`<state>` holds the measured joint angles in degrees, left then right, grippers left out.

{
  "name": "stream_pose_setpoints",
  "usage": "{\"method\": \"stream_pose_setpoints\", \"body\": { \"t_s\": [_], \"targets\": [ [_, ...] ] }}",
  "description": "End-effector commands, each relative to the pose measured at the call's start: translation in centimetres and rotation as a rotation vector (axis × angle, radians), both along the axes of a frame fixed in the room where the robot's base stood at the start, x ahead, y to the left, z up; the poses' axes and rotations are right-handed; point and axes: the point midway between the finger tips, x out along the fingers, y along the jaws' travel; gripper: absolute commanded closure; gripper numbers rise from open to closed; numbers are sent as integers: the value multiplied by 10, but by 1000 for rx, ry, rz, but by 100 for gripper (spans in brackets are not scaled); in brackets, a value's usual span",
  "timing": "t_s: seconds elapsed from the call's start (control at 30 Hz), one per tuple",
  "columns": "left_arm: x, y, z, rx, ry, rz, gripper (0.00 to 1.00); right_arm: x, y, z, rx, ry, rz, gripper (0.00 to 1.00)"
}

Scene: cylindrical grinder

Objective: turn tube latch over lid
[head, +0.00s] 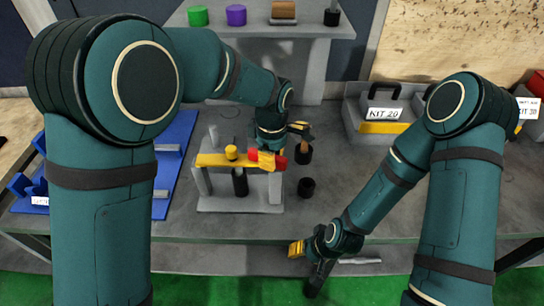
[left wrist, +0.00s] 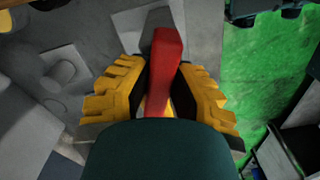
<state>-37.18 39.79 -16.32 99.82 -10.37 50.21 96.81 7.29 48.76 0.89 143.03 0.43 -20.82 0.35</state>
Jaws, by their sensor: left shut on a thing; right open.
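A grey stand (head: 208,203) on the bench carries the yellow tube latch (head: 212,160), which lies as a level bar across its top. A yellow knob (head: 231,152) stands on the bar. A black tube (head: 240,184) is upright beneath the bar; I cannot make out its lid. My left gripper (head: 268,158) is shut on the latch's red handle (head: 281,163) at the right end. In the left wrist view, the red handle (left wrist: 163,70) stands between the yellow fingers of the left gripper (left wrist: 160,88). My right gripper (head: 306,262) is open and empty near the bench's front edge.
Two black cups (head: 306,187) stand right of the stand, the farther one holding a brown-handled thing. A blue tray (head: 172,187) lies left. A grey KIT 20 case (head: 368,125) is behind right. A shelf (head: 262,31) with coloured cylinders is behind. Bare bench lies right of the cups.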

Motion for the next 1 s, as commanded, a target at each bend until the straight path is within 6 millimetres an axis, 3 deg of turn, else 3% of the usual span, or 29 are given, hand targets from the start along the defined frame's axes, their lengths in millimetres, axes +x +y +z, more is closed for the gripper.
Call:
{"method": "stream_pose_setpoints", "body": {
  "t_s": [0.3, 0.33, 0.4, 0.77, 1.0],
  "targets": [
    [-2, 0, -3, 4, 8, 1, 100, 0, 0, 0, 0, 0, 0, 52],
    [-2, 0, -3, 4, 8, 0, 69, 0, 0, 0, 0, 0, 0, 52],
    [-2, 0, -3, 3, 7, 0, 47, 0, 0, 0, 0, 0, 0, 52],
    [0, 0, 2, 0, 1, 0, 47, 0, 0, 0, 0, 0, 0, 52],
    [0, -1, 36, -2, -2, 0, 47, 0, 0, 0, 0, 0, 0, 52]
  ]
}}
